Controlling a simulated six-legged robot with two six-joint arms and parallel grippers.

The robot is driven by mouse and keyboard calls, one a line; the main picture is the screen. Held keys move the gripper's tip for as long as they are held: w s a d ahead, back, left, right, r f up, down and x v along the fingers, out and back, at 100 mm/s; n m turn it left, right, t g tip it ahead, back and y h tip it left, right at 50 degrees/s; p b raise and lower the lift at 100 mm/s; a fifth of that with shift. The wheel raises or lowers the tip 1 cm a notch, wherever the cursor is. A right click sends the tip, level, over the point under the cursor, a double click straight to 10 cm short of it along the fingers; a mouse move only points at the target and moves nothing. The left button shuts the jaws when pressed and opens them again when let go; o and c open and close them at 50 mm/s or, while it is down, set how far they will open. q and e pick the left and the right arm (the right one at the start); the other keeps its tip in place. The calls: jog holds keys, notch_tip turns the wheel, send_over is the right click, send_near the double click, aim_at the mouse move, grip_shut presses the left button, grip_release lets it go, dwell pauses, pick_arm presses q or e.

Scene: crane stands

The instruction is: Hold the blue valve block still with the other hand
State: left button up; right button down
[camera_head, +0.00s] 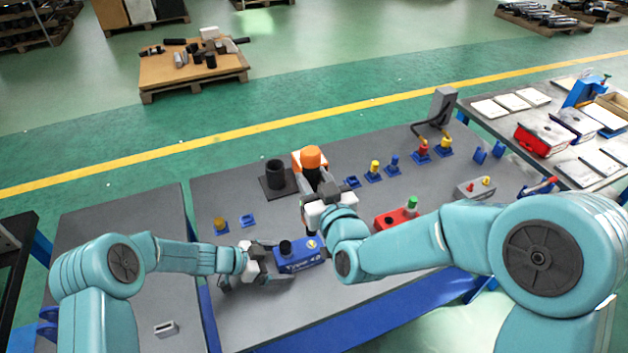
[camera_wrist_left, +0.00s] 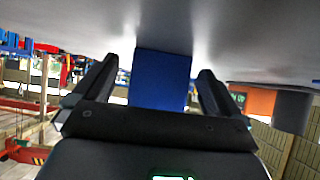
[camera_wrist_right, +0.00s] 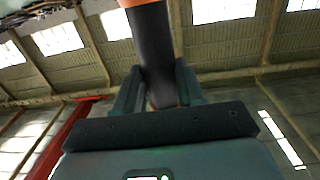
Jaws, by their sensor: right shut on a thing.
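The blue valve block (camera_head: 293,262), lettered on its front, sits on the grey bench with a black knob and a small yellow part on top. My left gripper (camera_head: 273,264) is at the block's left end. In the left wrist view the blue block (camera_wrist_left: 162,78) shows between the open fingers (camera_wrist_left: 158,88), with gaps on both sides; how far they reach along it is unclear. My right gripper (camera_head: 316,190) is shut on the black shaft (camera_wrist_right: 154,50) of an orange-topped tool (camera_head: 311,157), held upright behind the block.
A black cup on a square plate (camera_head: 276,177) stands behind left. A red box with a green button (camera_head: 398,218) is right of the block. Several yellow, red and blue small parts stand along the back.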

pick_arm(q)
jog(key=shift+a+r, duration=0.1)
pick_arm(e)
jog(key=shift+r, duration=0.15)
pick_arm(q)
jog(key=v, duration=1.1)
jog(key=shift+s+a+r, duration=0.1)
jog(key=shift+a+r, duration=0.1)
jog(key=shift+a, duration=0.15)
jog(key=shift+s, duration=0.1)
